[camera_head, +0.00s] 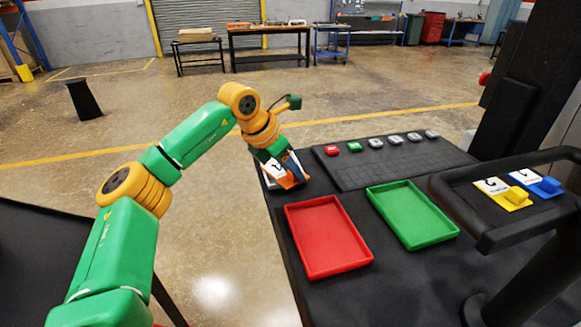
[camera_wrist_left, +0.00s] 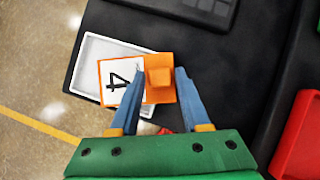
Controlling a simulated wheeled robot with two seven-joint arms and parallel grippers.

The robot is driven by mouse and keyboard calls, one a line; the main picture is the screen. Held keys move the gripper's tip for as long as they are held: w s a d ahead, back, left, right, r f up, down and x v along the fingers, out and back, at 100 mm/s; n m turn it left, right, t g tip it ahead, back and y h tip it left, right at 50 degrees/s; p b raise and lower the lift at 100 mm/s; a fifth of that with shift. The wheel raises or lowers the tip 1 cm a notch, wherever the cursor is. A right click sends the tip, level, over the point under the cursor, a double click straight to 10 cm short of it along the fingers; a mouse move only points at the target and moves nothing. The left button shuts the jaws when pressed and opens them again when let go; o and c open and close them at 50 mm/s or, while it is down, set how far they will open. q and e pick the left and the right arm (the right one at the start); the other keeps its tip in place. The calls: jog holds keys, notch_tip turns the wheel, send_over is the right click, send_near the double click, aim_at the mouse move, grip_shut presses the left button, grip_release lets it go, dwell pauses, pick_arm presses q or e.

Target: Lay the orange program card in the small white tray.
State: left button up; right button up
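The orange program card (camera_head: 294,179) has a white face marked 4 and a raised orange grip block; it also shows in the left wrist view (camera_wrist_left: 158,75). The small white tray (camera_wrist_left: 88,62) lies under the card at the table's left corner. The card covers part of the tray and sticks out past its right rim in the wrist view. Any gap between card and tray is hard to judge. My right gripper is not in view.
A red tray (camera_head: 330,236) and a green tray (camera_head: 412,214) lie empty on the black table. Behind them is a dark panel (camera_head: 385,170) with a row of small coloured blocks. Yellow (camera_head: 502,196) and blue (camera_head: 541,184) cards sit at the right.

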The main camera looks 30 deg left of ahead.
pick_arm(q)
jog(key=shift+o, duration=0.7)
jog(key=shift+r, duration=0.15)
jog(key=p+v, duration=0.1)
jog(key=v, duration=1.1)
jog(key=shift+r, duration=0.3)
